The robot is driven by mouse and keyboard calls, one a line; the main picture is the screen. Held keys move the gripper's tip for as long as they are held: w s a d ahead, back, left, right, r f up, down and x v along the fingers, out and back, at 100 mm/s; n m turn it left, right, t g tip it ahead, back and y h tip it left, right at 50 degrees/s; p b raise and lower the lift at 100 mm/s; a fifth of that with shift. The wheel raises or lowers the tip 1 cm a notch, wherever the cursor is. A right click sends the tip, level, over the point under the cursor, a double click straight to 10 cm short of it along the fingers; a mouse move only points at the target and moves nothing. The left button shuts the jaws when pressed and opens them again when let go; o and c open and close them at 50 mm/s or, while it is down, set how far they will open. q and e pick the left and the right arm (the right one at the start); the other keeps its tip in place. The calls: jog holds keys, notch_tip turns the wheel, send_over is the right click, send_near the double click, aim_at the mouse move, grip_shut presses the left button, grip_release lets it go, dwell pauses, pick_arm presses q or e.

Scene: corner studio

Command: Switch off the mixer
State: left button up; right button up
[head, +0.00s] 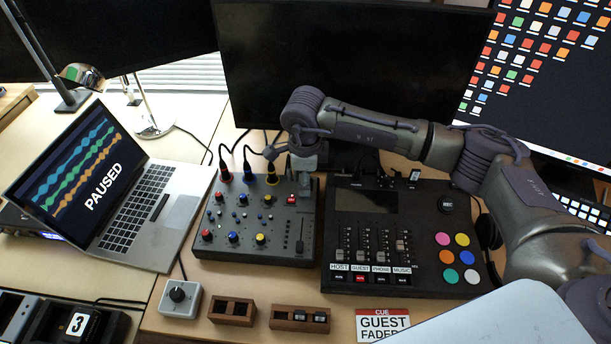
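A small dark mixer (225,240) lies on the wooden desk in the middle of the head view, with red, blue and yellow knobs and matching plugs in its back left. A small red-marked button or light (291,199) and a fader (300,246) are on its right side. My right arm reaches in from the right above the console. My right gripper (290,152) points down at the mixer's back right edge, where any switch is hidden behind it. Its fingers are too small and overlapped to read, and contact cannot be told. My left gripper is not in view.
A console with faders and colored pads (385,235) stands right of the mixer. A laptop (150,205) reading PAUSED is at left. Monitors (340,70) stand behind.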

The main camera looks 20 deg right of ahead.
jog(key=shift+f, duration=0.1)
grip_shut()
jog(key=shift+w+g+y, duration=0.2)
jog(key=shift+g+y, duration=0.1)
jog(key=shift+g, duration=0.3)
jog(key=shift+d, duration=0.1)
grip_release()
notch_tip(320, 180, up, 12)
dwell(0.5)
dwell(0.5)
